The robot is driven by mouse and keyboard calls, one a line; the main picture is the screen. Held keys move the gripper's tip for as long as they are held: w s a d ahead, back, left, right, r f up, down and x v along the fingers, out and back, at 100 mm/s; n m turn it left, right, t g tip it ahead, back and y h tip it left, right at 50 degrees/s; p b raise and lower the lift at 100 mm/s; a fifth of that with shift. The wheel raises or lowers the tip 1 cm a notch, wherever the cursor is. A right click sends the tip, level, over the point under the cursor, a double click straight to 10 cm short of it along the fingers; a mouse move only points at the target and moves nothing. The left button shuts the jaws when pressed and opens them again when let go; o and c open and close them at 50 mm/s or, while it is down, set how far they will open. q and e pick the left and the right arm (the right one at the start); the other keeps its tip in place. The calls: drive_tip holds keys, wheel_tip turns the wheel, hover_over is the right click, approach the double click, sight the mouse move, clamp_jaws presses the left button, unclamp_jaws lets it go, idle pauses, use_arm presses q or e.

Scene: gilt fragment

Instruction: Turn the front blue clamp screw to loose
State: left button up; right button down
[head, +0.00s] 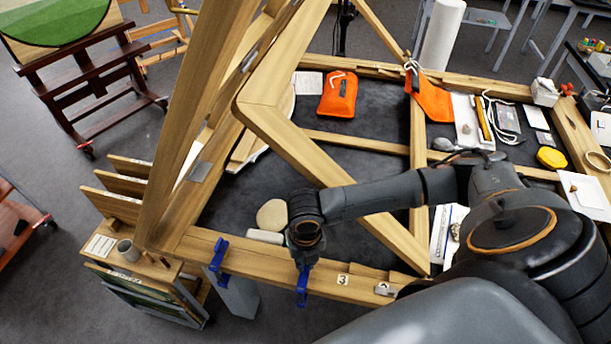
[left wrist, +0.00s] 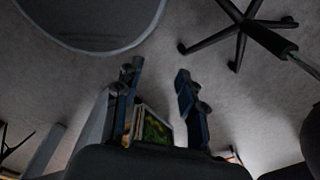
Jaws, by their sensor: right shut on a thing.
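Two blue clamps sit on the wooden beam at the near edge of the big timber frame in the head view. One blue clamp (head: 218,256) is at the left; the other blue clamp (head: 302,288) is nearer, just left of the number 3 tag. My right gripper (head: 304,262) comes down from above onto the top of the nearer clamp and is shut. The clamp's screw and the fingertips are hidden by my wrist, so the exact grip is hard to see. My left gripper (left wrist: 158,78) shows only in the left wrist view, fingers apart, nothing between the tips.
The wooden beam (head: 345,283) runs under both clamps, and a diagonal timber (head: 300,150) rises behind my right wrist. A tan round object (head: 272,215) lies behind the beam. Orange pouches (head: 338,94) lie farther back. In the left wrist view, grey floor and a chair base (left wrist: 240,30) show.

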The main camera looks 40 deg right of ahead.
drive_tip(key=n, duration=0.4)
drive_tip(key=shift+r+n, duration=0.1)
drive_tip(key=shift+n, duration=0.3)
drive_tip(key=n, duration=0.4)
drive_tip(key=shift+w, duration=0.1)
drive_tip(key=n, duration=0.6)
drive_tip(key=shift+w+n, duration=0.1)
drive_tip(key=shift+n, duration=2)
drive_tip(key=c, duration=1.4)
unclamp_jaws()
drive_tip(key=shift+s, duration=0.2)
